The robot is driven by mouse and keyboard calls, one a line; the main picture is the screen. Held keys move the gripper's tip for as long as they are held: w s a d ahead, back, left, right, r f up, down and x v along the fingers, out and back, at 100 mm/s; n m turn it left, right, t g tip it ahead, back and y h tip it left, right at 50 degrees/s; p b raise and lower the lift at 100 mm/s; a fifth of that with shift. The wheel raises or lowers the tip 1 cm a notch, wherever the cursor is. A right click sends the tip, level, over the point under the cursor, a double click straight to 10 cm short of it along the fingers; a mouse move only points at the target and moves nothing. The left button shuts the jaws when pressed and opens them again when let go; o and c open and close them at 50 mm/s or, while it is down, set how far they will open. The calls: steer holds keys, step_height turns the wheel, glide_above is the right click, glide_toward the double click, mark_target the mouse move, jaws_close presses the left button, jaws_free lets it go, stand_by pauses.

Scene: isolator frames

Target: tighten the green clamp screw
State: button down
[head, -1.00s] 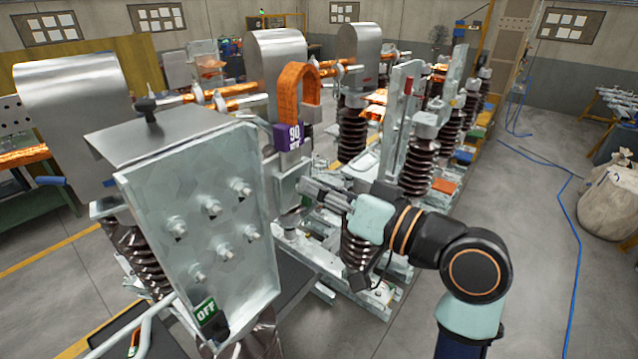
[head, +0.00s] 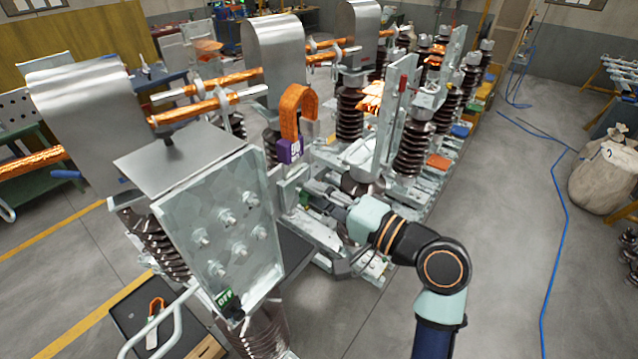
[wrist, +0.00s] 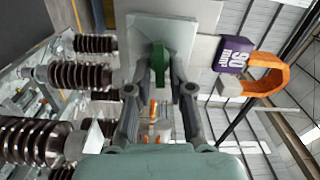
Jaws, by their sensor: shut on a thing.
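The green clamp screw (wrist: 158,62) shows in the wrist view in front of a pale metal plate (wrist: 165,35), between the tips of my gripper (wrist: 159,88). My gripper is shut on the screw's green head. In the head view my gripper (head: 315,192) reaches in from the right, beside the metal bracket under the purple block. The screw is mostly hidden there by the fingers and bracket.
A purple block marked 90 (head: 290,151) with an orange loop (head: 296,110) stands just above my gripper. A metal panel with several bolts (head: 222,235) is to the left. Brown ribbed insulators (head: 412,148) stand behind. Open floor lies at right.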

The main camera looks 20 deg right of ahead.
steer(key=shift+s+a+f+m, duration=0.1)
steer(key=shift+f+m, duration=0.1)
steer(key=shift+m, duration=2.75)
steer(key=shift+s+a+f+m, duration=0.1)
steer(key=shift+a+f+m, duration=0.1)
steer(key=shift+m, duration=2.7)
steer(key=shift+a+f+m, duration=0.1)
steer(key=shift+f+m, duration=0.1)
steer(key=shift+m, duration=2.75)
steer(key=c, duration=1)
jaws_free()
steer(key=shift+c, duration=0.2)
